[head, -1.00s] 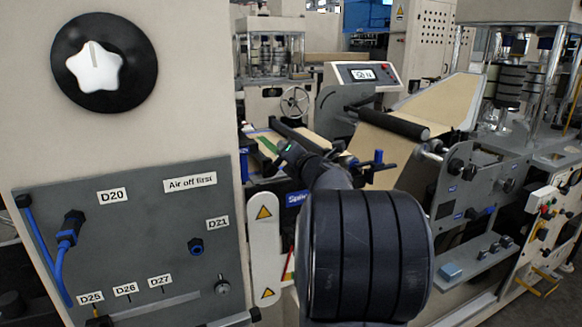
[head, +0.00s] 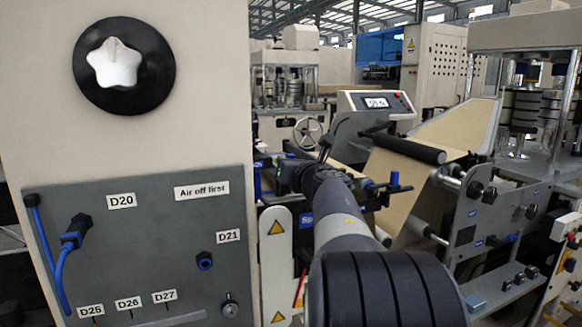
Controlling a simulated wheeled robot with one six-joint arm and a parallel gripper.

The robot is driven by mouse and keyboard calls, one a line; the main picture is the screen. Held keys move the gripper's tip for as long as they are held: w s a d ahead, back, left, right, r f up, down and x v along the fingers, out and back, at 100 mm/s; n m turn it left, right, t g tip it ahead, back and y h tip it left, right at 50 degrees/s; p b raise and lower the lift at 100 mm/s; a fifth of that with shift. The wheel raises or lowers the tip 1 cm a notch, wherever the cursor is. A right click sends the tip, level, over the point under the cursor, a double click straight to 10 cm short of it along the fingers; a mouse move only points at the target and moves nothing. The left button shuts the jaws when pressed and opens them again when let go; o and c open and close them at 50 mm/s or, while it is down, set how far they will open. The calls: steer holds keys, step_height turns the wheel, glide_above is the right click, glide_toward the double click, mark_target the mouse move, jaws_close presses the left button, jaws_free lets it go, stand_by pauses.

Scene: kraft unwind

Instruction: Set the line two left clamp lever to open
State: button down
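My arm reaches from the bottom of the head view toward the unwind machine. My gripper (head: 283,174) is at its far end, small and dark against the machine's dark parts; I cannot tell whether its fingers are open or shut. A dark upright lever-like part (head: 326,146) shows just above my wrist; I cannot tell whether it is a clamp lever or touches my gripper. Blue-ended fittings (head: 394,181) stand right of my forearm, beside the kraft web (head: 398,165). No label marks line two's left clamp lever, and my arm hides part of that area.
A grey panel (head: 150,225) marked D20, D21 and "Air off first" fills the left, below a white star knob (head: 115,63). A lit display (head: 377,102) stands behind the web. The grey side plate with knobs (head: 490,225) is close on the right.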

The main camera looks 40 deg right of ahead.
stand_by(0.4)
steer(key=c, duration=1.3)
jaws_free()
steer(key=shift+s, duration=0.1)
steer(key=v, duration=1)
steer(key=shift+s+a, duration=0.1)
steer(key=shift+s, duration=0.25)
steer(key=x, duration=1.1)
steer(key=shift+s, duration=0.1)
